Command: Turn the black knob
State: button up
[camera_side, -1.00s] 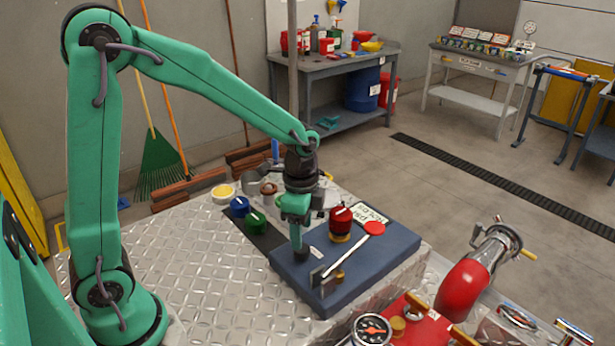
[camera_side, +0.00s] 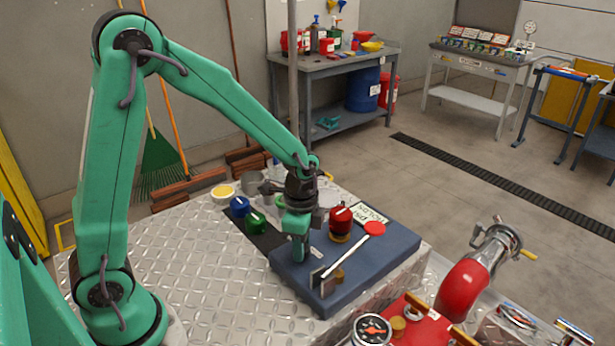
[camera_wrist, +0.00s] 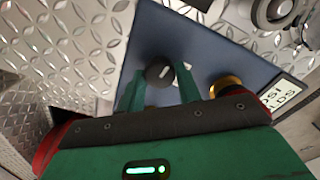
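The black knob (camera_wrist: 159,74) shows in the wrist view as a dark round cap with a short white mark. It stands on the blue base plate (camera_side: 375,262). My gripper (camera_wrist: 160,84) has its two green fingers on either side of the knob, with a strip of blue plate showing on each side, so it looks open around it. In the side view my gripper (camera_side: 299,256) points down low over the left part of the plate, and its fingers hide the knob there.
A red knob (camera_side: 340,220) on a brass collar and a lever with a red end (camera_side: 374,229) stand close to the right. A blue knob (camera_side: 239,206) and a green knob (camera_side: 257,223) stand to the left. A gauge (camera_side: 371,330) is in front. The diamond-plate top (camera_side: 190,260) is clear at left.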

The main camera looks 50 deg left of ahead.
jog(key=shift+m, duration=0.4)
jog(key=m, duration=1.1)
jog(key=shift+m, duration=0.3)
jog(key=m, duration=0.3)
jog(key=shift+m, duration=0.4)
jog(key=o, duration=0.9)
jog(key=shift+o, duration=0.2)
jog(key=shift+r, duration=0.1)
